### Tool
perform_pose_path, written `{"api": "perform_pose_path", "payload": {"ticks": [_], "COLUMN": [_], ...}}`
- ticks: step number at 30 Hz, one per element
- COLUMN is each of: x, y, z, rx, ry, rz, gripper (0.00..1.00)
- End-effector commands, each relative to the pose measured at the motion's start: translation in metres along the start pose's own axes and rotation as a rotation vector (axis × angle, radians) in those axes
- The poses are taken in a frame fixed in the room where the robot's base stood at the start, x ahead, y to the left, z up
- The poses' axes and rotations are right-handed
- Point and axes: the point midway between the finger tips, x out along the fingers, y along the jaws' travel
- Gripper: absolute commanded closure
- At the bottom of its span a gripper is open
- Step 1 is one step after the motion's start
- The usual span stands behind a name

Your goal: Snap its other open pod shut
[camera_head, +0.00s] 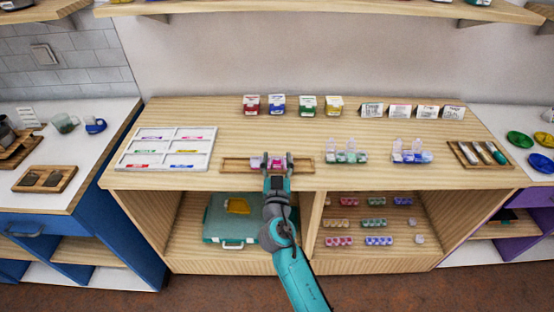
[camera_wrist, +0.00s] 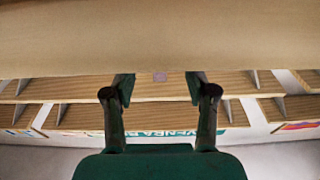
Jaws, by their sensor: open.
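A small bead box with pink and red pods (camera_head: 257,162) sits in a shallow wooden tray (camera_head: 232,165) at the middle of the counter. My gripper (camera_head: 276,158) is open, with its two fingers at this box; they cover part of it. I cannot tell whether they touch it, or which of its lids stand open. In the wrist view the open fingers (camera_wrist: 160,85) point to the top, with a small pinkish patch (camera_wrist: 160,76) between their tips.
Two bead boxes with clear lids raised, one green (camera_head: 346,155) and one blue (camera_head: 411,155), stand to the right. A white sorting tray (camera_head: 166,149) is left, a wooden tool tray (camera_head: 480,153) far right. Small coloured boxes (camera_head: 277,104) and cards (camera_head: 400,111) line the back.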

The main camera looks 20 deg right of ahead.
Motion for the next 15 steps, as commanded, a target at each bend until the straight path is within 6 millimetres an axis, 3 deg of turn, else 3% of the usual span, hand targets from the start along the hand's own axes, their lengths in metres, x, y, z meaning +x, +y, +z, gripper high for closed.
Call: {"api": "perform_pose_path", "payload": {"ticks": [15], "x": [-0.089], "y": [-0.001], "z": [0.001], "rx": [-0.001], "ry": [-0.002], "rz": [-0.003], "gripper": [0.43]}}
